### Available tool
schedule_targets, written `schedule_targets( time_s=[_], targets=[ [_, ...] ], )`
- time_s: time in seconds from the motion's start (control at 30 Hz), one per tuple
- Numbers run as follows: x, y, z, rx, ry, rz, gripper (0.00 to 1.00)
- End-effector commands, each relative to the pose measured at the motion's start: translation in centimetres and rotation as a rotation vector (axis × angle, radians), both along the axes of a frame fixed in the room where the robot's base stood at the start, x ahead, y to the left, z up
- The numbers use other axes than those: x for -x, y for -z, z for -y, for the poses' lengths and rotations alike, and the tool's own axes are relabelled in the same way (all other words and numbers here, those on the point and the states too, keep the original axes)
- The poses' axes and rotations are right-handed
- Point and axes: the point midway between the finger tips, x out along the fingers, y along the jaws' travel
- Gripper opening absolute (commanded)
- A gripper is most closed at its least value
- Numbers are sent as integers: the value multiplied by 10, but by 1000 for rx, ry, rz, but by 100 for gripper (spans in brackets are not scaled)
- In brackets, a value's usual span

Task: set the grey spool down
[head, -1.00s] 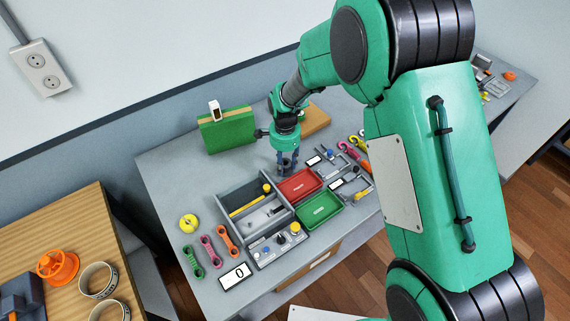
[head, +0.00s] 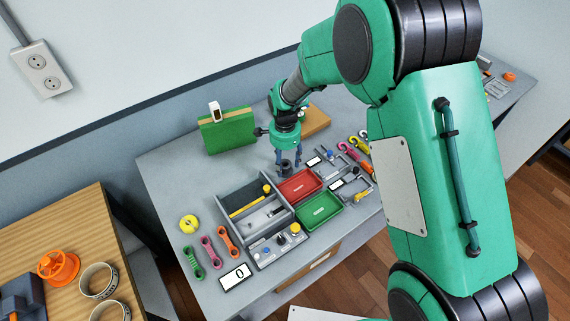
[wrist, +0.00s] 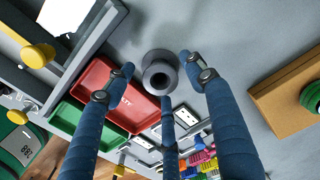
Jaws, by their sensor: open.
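The grey spool (wrist: 160,73) stands on the grey table top behind the red tray, showing its round end and centre hole in the wrist view. In the head view the spool (head: 285,168) is a small dark shape just below my gripper (head: 287,158). My gripper (wrist: 158,78) is open, with its blue fingers spread around the spool and a gap on either side. The fingers hold nothing. In the head view the fingers partly hide the spool.
A red tray (head: 300,197) and a green tray (head: 321,222) lie in front of the spool, beside a grey divided box (head: 222,204). A green block (head: 226,132) and a wooden board (head: 318,124) are behind.

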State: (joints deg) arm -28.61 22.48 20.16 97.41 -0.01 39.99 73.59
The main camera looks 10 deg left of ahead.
Motion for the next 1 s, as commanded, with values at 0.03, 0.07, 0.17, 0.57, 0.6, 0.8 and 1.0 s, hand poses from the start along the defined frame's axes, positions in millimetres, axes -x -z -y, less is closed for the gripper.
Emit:
schedule_targets(
  time_s=[0.03,0.07,0.17,0.57,0.6,0.8,1.0],
  targets=[
    [-1,-8,0,-1,0,2,55],
    [-1,-12,0,-1,0,2,55],
    [-1,-27,0,-1,0,2,55],
    [0,-89,0,-1,0,1,55],
    [0,-93,0,-1,0,1,55],
    [0,-106,0,0,0,0,55],
    [0,-108,0,0,0,0,55]
  ],
)
